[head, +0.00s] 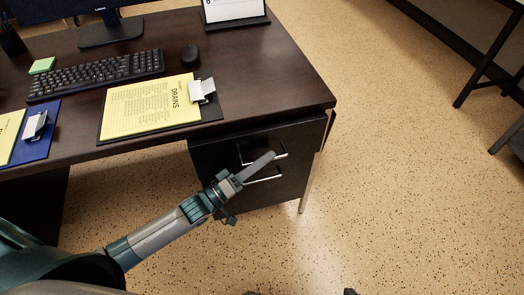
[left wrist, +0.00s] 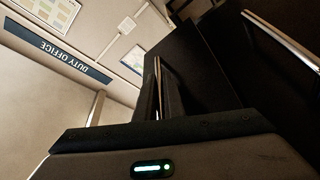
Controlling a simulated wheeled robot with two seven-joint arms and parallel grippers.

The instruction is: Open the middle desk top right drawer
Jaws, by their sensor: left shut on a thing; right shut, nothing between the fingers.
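The desk's right pedestal has a dark top drawer (head: 217,152) with a silver bar handle (head: 282,156). A second silver handle (head: 266,179) sits just below it. My left gripper (head: 265,161) reaches in from the left, and its fingers lie across the upper handle and are shut on it. In the left wrist view one silver bar (left wrist: 158,80) runs down beside a dark finger, and another bar (left wrist: 285,40) crosses the dark drawer face at the upper right. Whether the drawer stands slightly out is unclear.
The dark desk top (head: 262,70) carries a keyboard (head: 95,75), a mouse (head: 190,54), a clipboard with yellow paper (head: 150,105) and a blue clipboard (head: 40,145). Another table's legs (head: 485,70) stand at the upper right.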

